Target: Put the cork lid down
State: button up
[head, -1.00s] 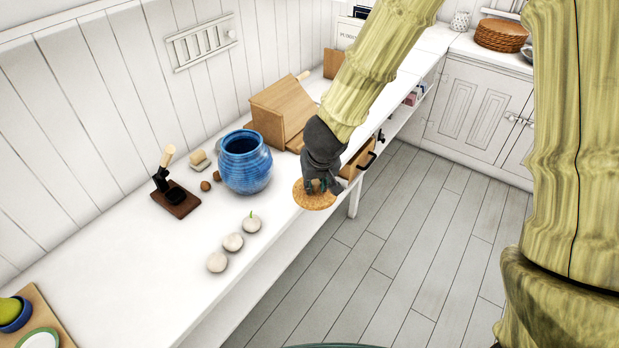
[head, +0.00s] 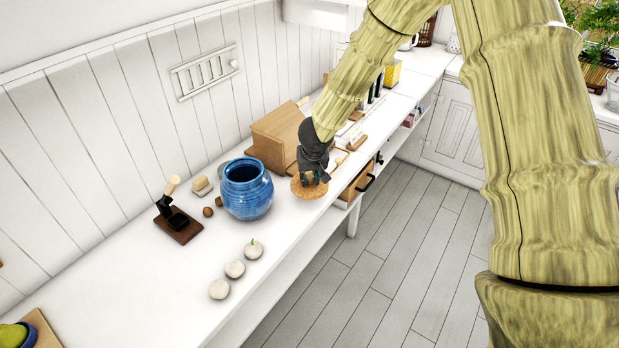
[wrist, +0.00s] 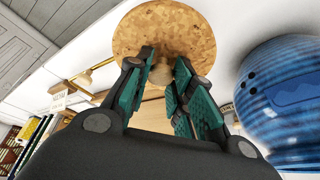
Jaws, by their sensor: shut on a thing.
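The cork lid (head: 309,189) is a round, speckled tan disc near the counter's front edge, right of the blue jar (head: 247,190). In the wrist view the lid (wrist: 190,30) shows its flat face and a small knob between my fingers. My gripper (head: 312,178) is shut on that knob; it also shows in the wrist view (wrist: 160,80) with its green finger pads on either side. The blue ribbed jar has an open mouth and also shows in the wrist view (wrist: 285,95). I cannot tell whether the lid touches the counter.
A wooden box (head: 277,137) stands behind the lid. Several pale round vegetables (head: 235,269) lie in front of the jar, and a dark stand (head: 178,225) is to its left. An open drawer (head: 355,187) juts out right of the lid.

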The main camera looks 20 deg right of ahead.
aim_at(310, 178)
jog(key=shift+w+d, duration=0.1)
jog(key=shift+w, duration=0.3)
jog(key=shift+f+b, duration=0.6)
jog(key=shift+f, duration=1.15)
jog(key=shift+f, duration=0.15)
jog(key=o, duration=1)
jog(key=shift+c, duration=0.2)
